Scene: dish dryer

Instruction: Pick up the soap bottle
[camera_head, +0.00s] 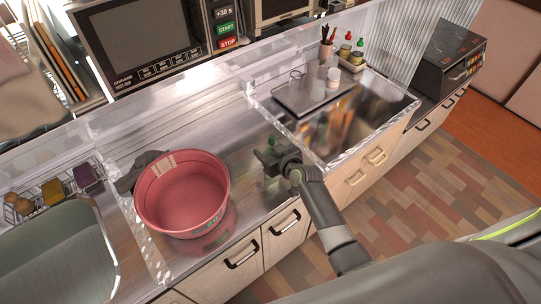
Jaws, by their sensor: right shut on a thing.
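My right gripper (276,160) reaches in from the lower right over the steel counter, just right of the pink tub. It is shut on a small item with a green top (271,141), which looks like the soap bottle. The gripper hides most of its body, and I cannot tell whether it touches the counter.
The pink tub (184,228) stands on the counter to the left, with a dark item (128,181) behind it. The steel sink (375,117) is at right, with a tray (295,100) and small bottles (345,51) at its back. A microwave (137,37) stands behind the counter.

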